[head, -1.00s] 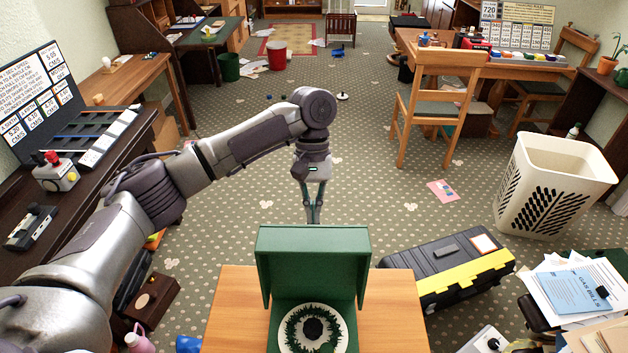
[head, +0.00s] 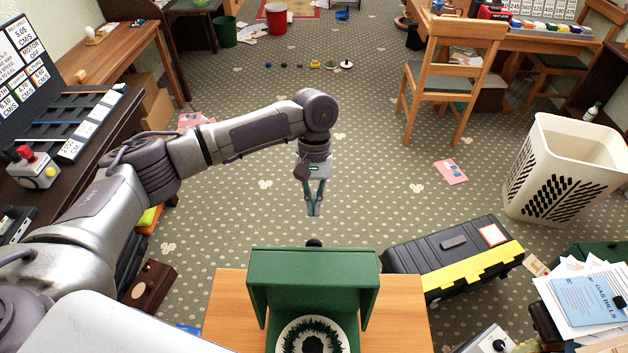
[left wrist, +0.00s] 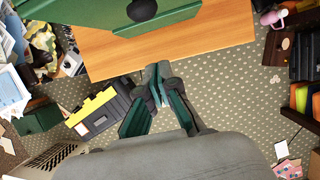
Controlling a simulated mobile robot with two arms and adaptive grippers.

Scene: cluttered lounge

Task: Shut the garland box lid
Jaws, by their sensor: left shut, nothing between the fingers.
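The green garland box (head: 271,340) stands on a wooden table (head: 234,310), with a round garland on a white disc (head: 345,335) inside. Its lid (head: 314,270) stands raised at the far side, so the box is open. A black knob (head: 314,243) shows just above the lid's top edge. In the left wrist view the lid (left wrist: 90,12) and its black knob (left wrist: 142,10) are at the top. My left gripper (head: 314,213) is shut and empty, beyond the lid and apart from it. It also shows in the left wrist view (left wrist: 158,83). My right gripper is not in view.
A black and yellow toolbox (head: 455,258) lies on the floor right of the table. A cream laundry basket (head: 565,170) and a wooden chair (head: 450,80) stand farther right. A dark desk (head: 110,125) is at left. The carpet beyond the table is mostly clear.

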